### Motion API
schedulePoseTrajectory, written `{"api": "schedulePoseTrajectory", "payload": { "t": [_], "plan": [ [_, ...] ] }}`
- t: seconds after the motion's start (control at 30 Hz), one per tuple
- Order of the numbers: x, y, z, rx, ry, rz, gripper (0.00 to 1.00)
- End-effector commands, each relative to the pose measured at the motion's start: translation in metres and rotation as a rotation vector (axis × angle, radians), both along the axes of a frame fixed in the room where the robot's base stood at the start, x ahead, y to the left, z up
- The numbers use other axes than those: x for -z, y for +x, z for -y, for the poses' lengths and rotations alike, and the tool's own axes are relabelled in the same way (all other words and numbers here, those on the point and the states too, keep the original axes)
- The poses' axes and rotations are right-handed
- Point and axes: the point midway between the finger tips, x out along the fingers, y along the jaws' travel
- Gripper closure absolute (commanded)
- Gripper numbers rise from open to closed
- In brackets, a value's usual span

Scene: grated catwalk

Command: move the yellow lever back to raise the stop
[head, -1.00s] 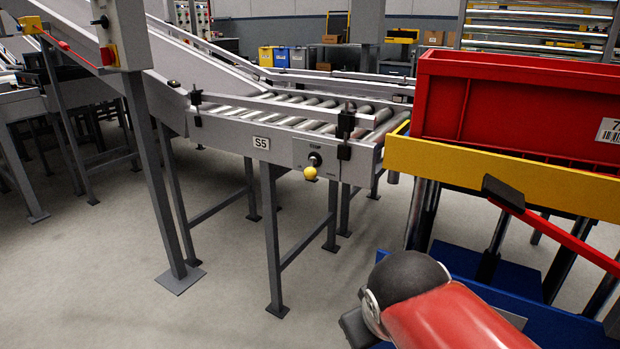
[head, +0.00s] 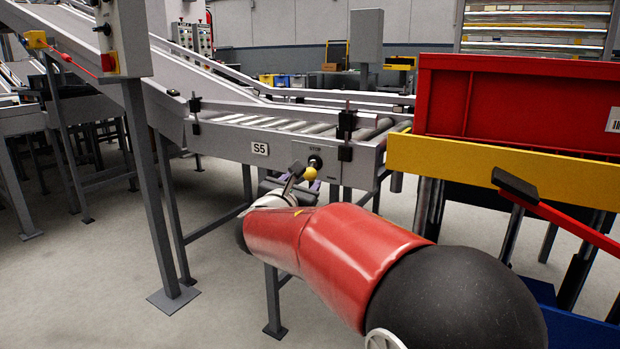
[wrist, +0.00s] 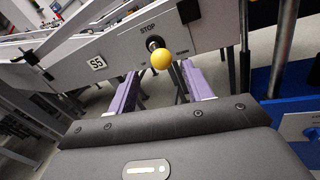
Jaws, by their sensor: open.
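The yellow lever knob (head: 310,174) sits on a short dark stem at the STOP plate on the side of the S5 conveyor (head: 225,148). In the wrist view the yellow knob (wrist: 161,59) appears between the two purple fingers, near their far ends, with the word STOP above it. My gripper (wrist: 157,82) is open, one finger on each side of the knob in the picture. I cannot tell whether a finger touches it. In the head view my red arm reaches from the lower right to the lever, and my gripper (head: 303,178) is partly hidden by my wrist.
A red crate (head: 445,95) stands on a yellow-edged frame (head: 500,158) at the right. A red bar with a black end (head: 515,187) juts out below it. Conveyor legs (head: 272,300) stand under S5. A grey post (head: 155,200) stands left, with open floor between.

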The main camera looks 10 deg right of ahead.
Motion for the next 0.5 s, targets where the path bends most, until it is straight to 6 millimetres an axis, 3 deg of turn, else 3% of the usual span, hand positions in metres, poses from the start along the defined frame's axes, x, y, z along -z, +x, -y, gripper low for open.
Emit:
{"api": "schedulePoseTrajectory", "payload": {
  "t": [0.3,0.5],
  "plan": [
    [0.0,0.044,0.026,0.004,0.004,0.0,0.49],
    [0.0,0.056,0.033,0.002,0.004,0.001,0.49]
  ]
}}
